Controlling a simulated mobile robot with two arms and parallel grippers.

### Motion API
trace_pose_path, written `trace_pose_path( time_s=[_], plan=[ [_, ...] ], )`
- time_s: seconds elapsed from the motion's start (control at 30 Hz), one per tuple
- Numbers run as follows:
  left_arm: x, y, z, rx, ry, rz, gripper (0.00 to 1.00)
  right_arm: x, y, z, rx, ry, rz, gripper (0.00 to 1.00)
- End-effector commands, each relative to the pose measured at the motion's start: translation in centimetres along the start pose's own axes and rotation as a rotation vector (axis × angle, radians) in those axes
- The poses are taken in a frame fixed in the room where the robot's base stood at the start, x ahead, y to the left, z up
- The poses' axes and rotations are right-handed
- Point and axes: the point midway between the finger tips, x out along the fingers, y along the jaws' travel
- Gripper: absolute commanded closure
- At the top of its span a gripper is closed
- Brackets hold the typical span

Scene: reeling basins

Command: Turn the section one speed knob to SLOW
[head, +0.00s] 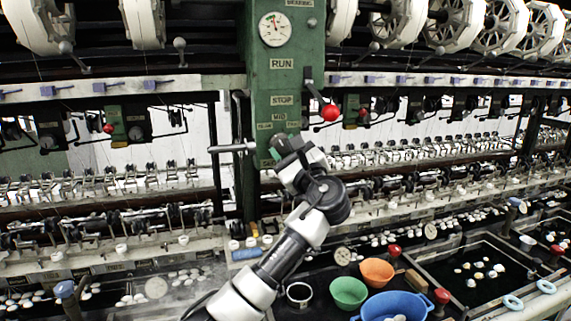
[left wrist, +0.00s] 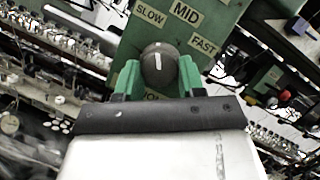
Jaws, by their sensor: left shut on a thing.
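The speed knob (left wrist: 158,65) is a dark round knob with a white pointer line, on the green panel (head: 283,82). In the left wrist view it sits between the two green fingers of my left gripper (left wrist: 157,80), which is shut on it. The pointer stands straight up in that view, nearer the SLOW label (left wrist: 150,15) than the MID label (left wrist: 186,12). The FAST label (left wrist: 203,44) is to the right. My right gripper is not in view.
A red-ball lever (head: 330,112) sticks out just right of the panel, close above my gripper. A grey bar (head: 233,147) juts out on the left. Below are a green bowl (head: 348,292), an orange bowl (head: 377,271) and a blue basin (head: 392,306).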

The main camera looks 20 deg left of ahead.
Motion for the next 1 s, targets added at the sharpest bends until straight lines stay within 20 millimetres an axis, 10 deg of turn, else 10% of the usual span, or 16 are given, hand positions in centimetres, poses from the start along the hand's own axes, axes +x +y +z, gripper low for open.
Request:
trace_pose_path(
  time_s=[0.97, 1.0],
  plan=[
    [0.0, -0.2, 0.0, -0.214, 0.001, 0.091, 0.85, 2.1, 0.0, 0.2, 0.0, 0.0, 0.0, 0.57],
    [0.0, -0.2, 0.0, -0.214, 0.001, 0.091, 0.56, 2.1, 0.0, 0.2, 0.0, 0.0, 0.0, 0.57]
  ],
)
